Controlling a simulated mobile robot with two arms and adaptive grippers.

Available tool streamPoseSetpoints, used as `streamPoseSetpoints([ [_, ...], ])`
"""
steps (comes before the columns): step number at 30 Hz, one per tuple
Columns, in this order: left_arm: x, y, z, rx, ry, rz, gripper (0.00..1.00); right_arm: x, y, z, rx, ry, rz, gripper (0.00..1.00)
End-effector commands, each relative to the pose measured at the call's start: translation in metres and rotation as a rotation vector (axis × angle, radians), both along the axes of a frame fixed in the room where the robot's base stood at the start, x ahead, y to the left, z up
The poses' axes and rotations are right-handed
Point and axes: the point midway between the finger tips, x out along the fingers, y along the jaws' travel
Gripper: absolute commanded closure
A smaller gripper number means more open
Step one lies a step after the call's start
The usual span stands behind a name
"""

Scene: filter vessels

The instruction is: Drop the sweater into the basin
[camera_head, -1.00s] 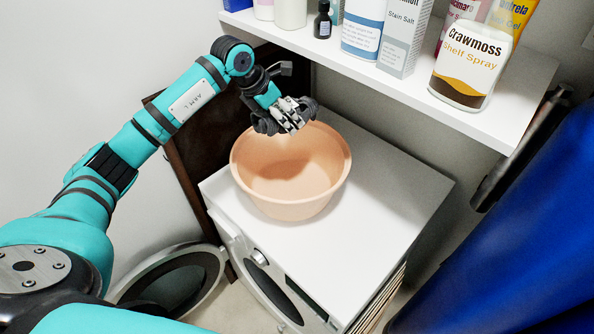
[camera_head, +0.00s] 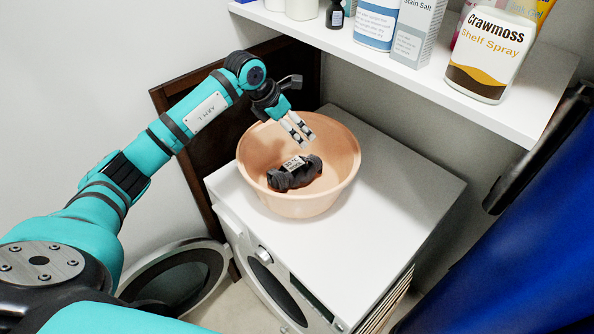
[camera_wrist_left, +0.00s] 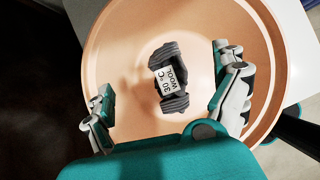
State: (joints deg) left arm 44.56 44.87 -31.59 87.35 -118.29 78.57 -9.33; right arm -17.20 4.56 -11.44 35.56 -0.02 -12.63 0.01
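The sweater (camera_head: 292,176) is a dark grey bundle with a white label, lying inside the peach basin (camera_head: 350,170). In the left wrist view the sweater (camera_wrist_left: 171,92) shows a label with "30 °C Wool" and has basin wall (camera_wrist_left: 120,60) around it. My left gripper (camera_head: 299,137) is above the basin, fingers pointing down toward the sweater and apart from it. In the left wrist view the fingers of my left gripper (camera_wrist_left: 168,100) are spread wide with nothing held between them. My right gripper is not in view.
The basin stands on a white washing machine (camera_head: 400,180) with its round door (camera_head: 175,278) open at lower left. A white shelf (camera_head: 430,85) with bottles and boxes, including a Crawmoss spray (camera_head: 490,55), hangs behind. A blue surface (camera_head: 520,230) fills the right side.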

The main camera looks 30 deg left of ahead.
Motion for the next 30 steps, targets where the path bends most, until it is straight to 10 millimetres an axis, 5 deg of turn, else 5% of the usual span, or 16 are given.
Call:
streamPoseSetpoints([
  [11, -0.003, 0.002, 0.005, 0.001, 0.001, 0.000, 0.00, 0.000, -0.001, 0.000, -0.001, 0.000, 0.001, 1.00],
  [30, -0.050, 0.030, 0.100, 0.001, 0.000, 0.000, 0.00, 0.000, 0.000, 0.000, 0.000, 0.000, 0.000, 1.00],
])
